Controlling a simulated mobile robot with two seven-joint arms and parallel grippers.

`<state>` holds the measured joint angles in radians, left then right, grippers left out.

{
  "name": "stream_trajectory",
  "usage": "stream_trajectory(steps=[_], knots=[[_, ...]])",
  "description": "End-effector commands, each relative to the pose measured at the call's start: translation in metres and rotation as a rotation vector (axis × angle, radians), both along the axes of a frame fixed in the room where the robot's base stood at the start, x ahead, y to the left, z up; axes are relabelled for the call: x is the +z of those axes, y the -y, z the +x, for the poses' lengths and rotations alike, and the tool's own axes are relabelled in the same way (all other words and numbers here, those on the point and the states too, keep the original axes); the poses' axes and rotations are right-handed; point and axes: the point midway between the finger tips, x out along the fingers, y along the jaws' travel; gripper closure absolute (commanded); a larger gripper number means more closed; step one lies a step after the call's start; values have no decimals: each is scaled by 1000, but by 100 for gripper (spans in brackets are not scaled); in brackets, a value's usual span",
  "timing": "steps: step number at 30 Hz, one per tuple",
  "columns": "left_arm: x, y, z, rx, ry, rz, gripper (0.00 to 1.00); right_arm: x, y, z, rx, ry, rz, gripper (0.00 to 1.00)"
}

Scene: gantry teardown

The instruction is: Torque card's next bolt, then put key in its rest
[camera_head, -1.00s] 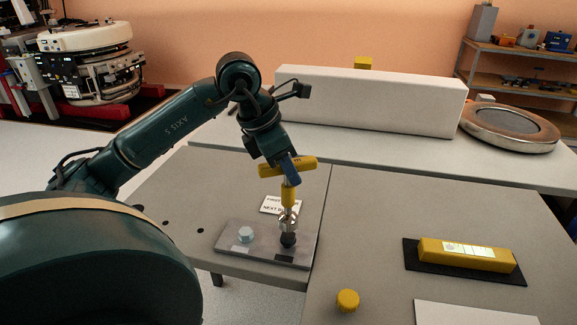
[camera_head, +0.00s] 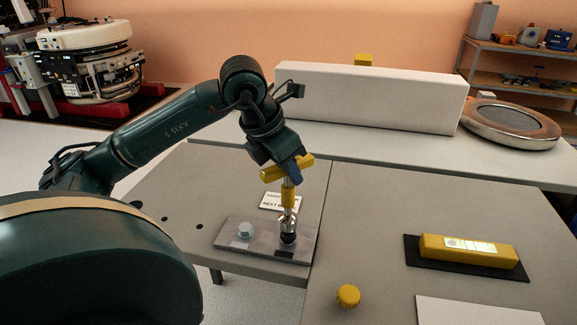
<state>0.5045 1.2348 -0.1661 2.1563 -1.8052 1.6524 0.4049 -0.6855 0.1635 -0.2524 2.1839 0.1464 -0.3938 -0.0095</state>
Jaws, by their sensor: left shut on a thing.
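My left gripper (camera_head: 289,172) is shut on the yellow T-handled key (camera_head: 288,195). The key stands upright, its metal socket end over the dark bolt (camera_head: 287,239) at the right of the grey plate (camera_head: 262,246). Whether the socket is fully seated I cannot tell. A pale hex bolt (camera_head: 244,231) stands at the left of the plate. A white card (camera_head: 280,201) lies behind the plate, partly hidden by the key; "NEXT" is readable on its lower line. My right gripper is not in view.
A yellow bar with a lit panel (camera_head: 440,245) lies on a black mat (camera_head: 412,262) at the right. A yellow knob (camera_head: 348,296) and a white sheet (camera_head: 470,310) are in front. A long white block (camera_head: 370,98) stands behind.

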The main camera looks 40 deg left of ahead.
Motion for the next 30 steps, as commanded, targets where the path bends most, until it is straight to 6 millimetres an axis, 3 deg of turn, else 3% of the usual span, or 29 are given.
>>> stream_trajectory(steps=[12, 30], knots=[[4, 0, 1, 537, 4, -1, 100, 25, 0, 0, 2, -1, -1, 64], [-1, -1, 0, 586, 3, -1, 100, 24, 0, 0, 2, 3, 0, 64]])
